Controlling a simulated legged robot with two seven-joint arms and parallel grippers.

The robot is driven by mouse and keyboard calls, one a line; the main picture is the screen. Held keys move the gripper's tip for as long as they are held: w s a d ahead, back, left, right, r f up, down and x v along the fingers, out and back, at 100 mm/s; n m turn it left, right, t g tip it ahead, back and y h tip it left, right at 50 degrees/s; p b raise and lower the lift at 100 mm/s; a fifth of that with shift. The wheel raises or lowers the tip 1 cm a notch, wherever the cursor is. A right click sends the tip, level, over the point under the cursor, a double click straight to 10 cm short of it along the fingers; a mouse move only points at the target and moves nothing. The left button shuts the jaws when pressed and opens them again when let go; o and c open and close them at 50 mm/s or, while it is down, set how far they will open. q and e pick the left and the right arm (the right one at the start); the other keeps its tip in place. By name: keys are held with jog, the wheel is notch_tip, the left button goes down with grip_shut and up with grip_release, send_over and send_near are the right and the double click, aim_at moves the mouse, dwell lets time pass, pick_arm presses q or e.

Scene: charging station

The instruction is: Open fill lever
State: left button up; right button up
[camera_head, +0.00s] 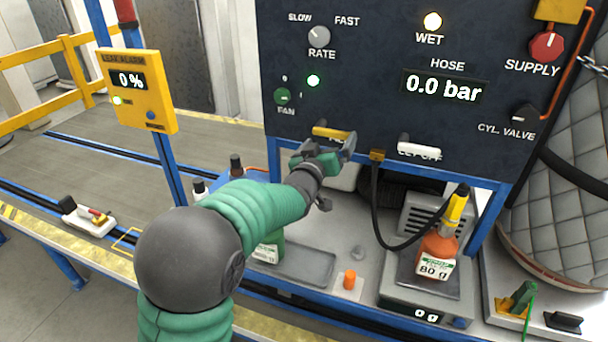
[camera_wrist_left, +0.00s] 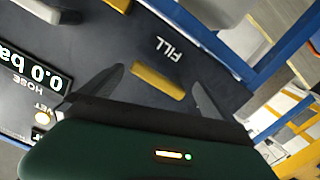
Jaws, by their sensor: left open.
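The fill lever is a yellow bar (camera_head: 331,132) low on the dark control panel (camera_head: 370,85). In the left wrist view the same yellow lever (camera_wrist_left: 158,80) lies beside the word FILL. My left gripper (camera_head: 325,148) is open in front of the panel, just below the lever in the head view. In the wrist view its two dark fingers (camera_wrist_left: 158,76) stand on either side of the lever, with visible gaps. I cannot tell how deep the fingers reach. The FILL label is hidden in the head view by my gripper. My right gripper is not in view.
A white lever (camera_head: 419,149) is to the right on the panel. A black hose (camera_head: 376,210) hangs between it and the fill lever, leading toward an orange bottle (camera_head: 436,255) on a scale (camera_head: 400,297). A yellow leak alarm box (camera_head: 138,92) stands left. The hose display reads 0.0 bar.

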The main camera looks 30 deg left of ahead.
pick_arm(q)
jog(key=shift+s+d, duration=0.35)
jog(key=shift+s, duration=0.15)
jog(key=a+b+v, duration=0.1)
jog(key=b+v, duration=0.1)
jog(key=v, duration=1.1)
jog(key=shift+s+a+b, duration=0.3)
jog(key=shift+s+b, duration=0.05)
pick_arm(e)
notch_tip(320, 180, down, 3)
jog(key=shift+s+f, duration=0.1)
pick_arm(q)
jog(key=shift+a, duration=0.1)
